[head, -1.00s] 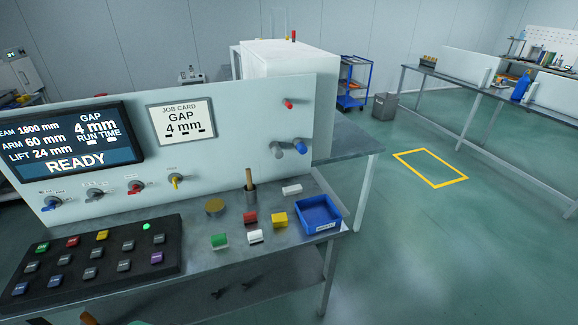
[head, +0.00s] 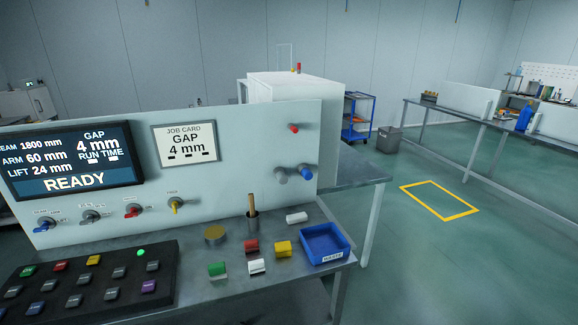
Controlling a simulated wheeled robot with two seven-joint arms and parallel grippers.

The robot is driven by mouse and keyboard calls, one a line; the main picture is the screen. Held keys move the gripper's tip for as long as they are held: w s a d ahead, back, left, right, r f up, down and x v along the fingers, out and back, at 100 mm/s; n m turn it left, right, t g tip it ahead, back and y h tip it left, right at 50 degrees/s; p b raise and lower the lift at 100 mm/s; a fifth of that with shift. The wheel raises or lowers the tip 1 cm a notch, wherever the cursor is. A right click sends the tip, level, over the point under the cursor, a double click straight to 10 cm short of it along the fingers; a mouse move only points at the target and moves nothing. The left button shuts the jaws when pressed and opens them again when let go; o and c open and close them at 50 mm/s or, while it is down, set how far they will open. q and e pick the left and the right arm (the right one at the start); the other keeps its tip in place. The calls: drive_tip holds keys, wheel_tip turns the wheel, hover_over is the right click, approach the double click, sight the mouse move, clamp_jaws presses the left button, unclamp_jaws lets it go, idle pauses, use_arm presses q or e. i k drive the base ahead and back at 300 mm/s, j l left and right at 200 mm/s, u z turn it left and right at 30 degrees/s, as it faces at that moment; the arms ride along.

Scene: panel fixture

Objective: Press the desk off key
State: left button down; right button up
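The desk keypad (head: 105,283) is a black slab at the lower left of the head view, its left part cut off by the frame edge. It carries several coloured and grey keys, among them a green key (head: 28,271), a red key (head: 60,265), a yellow key (head: 93,260) and a purple key (head: 149,286). The key labels are too small to read, so I cannot tell which is the off key. A small green light (head: 141,253) glows at its top. Neither of my grippers shows.
The panel has a READY screen (head: 75,163), a job card (head: 186,144) and several knobs. Coloured blocks, a brass disc (head: 215,234), a cup with a stick (head: 252,219) and a blue tray (head: 325,243) stand on the desk (head: 205,298).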

sight(60, 266)
drive_tip(key=u, duration=1.6)
